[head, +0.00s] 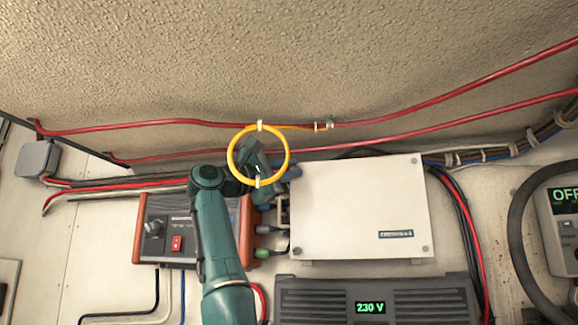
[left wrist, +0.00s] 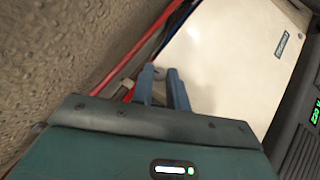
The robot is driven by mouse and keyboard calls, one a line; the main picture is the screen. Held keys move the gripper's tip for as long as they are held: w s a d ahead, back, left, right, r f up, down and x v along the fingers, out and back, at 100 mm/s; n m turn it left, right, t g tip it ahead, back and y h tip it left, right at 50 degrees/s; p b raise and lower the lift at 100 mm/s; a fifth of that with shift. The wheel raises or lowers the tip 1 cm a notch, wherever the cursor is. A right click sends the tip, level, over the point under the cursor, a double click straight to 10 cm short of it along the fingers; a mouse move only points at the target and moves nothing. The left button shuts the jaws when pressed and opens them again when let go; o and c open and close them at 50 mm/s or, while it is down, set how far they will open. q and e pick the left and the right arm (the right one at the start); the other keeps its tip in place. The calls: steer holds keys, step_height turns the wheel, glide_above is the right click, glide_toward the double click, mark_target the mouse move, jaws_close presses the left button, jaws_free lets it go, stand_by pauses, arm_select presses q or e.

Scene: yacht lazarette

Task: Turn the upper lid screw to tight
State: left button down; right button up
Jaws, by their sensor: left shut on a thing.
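The white box lid (head: 360,210) has small screws near its corners. Those at the upper right (head: 413,161), lower right (head: 425,247) and lower left (head: 297,250) show in the head view. My left gripper (head: 294,171) reaches the lid's upper left corner, where its fingers cover the screw. In the left wrist view, the blue fingers (left wrist: 160,75) are shut on a small grey upper lid screw (left wrist: 158,72) at the lid's edge. How far the screw is turned cannot be seen. My right gripper is not in view.
A yellow ring (head: 232,170) hangs in front of my left wrist. An orange-sided unit (head: 150,228) with a red switch stands left of the box. A dark unit reading 230 V (head: 320,308) lies below. Red cables (head: 440,107) run above, and black and red cables pass on the right.

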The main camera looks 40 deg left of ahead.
arm_select(q)
steer(key=shift+r+m+g, duration=0.1)
steer(key=shift+m+g, duration=0.4)
steer(key=shift+m, duration=0.1)
steer(key=shift+a+m+g, duration=0.1)
steer(key=shift+m+g, duration=0.2)
steer(key=shift+m, duration=0.2)
steer(key=c, duration=1.4)
jaws_free()
steer(key=shift+o, duration=0.2)
